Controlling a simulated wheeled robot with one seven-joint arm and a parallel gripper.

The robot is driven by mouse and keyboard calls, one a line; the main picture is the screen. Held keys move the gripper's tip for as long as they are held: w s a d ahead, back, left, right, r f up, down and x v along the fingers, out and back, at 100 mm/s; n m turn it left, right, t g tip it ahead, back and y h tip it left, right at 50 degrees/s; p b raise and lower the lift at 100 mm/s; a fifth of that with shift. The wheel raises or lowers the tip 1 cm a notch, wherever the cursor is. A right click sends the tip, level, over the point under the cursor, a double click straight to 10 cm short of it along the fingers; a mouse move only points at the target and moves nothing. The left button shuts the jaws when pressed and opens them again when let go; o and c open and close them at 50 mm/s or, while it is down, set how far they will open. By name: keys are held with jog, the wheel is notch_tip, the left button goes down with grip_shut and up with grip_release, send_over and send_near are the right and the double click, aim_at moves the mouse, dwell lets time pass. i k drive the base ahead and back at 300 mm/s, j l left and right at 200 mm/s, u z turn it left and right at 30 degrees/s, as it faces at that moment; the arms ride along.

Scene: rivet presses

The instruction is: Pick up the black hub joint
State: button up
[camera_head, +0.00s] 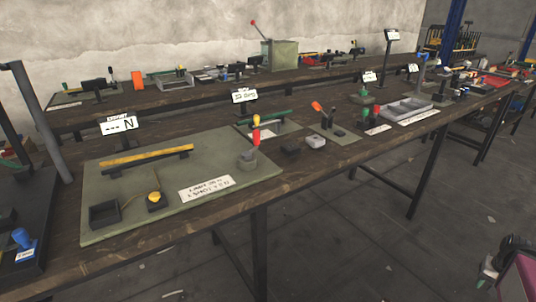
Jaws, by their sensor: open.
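Several small dark parts lie on the long wooden bench, and I cannot tell for certain which one is the black hub joint. One small black block (290,149) lies on the bare wood near the front edge, beside a grey block (315,141). My gripper (487,272) shows in part at the lower right, over the floor and well away from the bench. It is open, and I see nothing held in it. Its fingertips are small and hard to make out.
A green mat (235,180) carries a yellow bar (146,156), an open black box (103,214) and a red-and-yellow-handled tool (256,130). A grey divided tray (405,108) stands farther right. A second bench (210,92) runs behind. The floor (385,250) in front is clear.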

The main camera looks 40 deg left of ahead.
aim_at(290, 149)
jog(key=k+l+u, duration=0.1)
jog(key=u, duration=1.9)
